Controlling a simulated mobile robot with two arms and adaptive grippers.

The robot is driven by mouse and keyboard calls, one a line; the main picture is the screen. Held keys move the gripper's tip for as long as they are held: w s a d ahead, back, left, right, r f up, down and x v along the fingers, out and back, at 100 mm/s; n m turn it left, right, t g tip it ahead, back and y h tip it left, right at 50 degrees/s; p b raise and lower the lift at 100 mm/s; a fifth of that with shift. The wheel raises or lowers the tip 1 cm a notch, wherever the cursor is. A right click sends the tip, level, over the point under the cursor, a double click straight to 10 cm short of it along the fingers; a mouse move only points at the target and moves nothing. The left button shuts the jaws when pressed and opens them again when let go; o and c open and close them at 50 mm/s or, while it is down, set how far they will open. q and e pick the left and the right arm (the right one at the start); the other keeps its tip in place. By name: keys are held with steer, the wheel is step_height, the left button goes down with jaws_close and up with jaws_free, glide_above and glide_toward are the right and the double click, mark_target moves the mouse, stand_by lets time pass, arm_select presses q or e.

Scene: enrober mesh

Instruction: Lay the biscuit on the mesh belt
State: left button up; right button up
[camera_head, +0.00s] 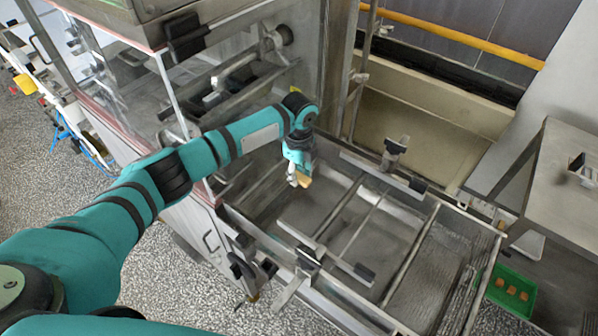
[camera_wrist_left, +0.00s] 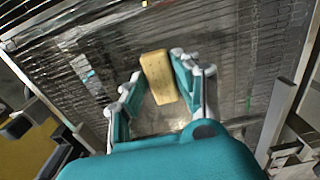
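My left gripper (camera_head: 298,178) hangs over the metal bed of the machine, near the end of the enclosed housing. It is shut on the tan biscuit (camera_head: 305,181). The dark, fine-lined mesh belt (camera_wrist_left: 265,50) shows behind the biscuit in the left wrist view. My right gripper is not in view.
A green tray (camera_head: 524,279) with several biscuits lies at the lower right. A steel table (camera_head: 570,165) stands at the right. Metal side rails and crossbars (camera_head: 412,255) border the bed. The clear-walled housing (camera_head: 130,75) is close to my left arm.

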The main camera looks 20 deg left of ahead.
mark_target(299, 175)
arm_select(q)
steer(key=o, duration=0.3)
step_height(299, 175, up, 8)
steer(key=p, duration=0.6)
steer(key=shift+f+p, duration=0.15)
steer(key=shift+p, duration=0.15)
step_height(299, 175, up, 5)
steer(key=shift+f+b, duration=0.2)
steer(key=shift+b, duration=0.4)
steer(key=shift+s+f, duration=0.1)
stand_by(0.4)
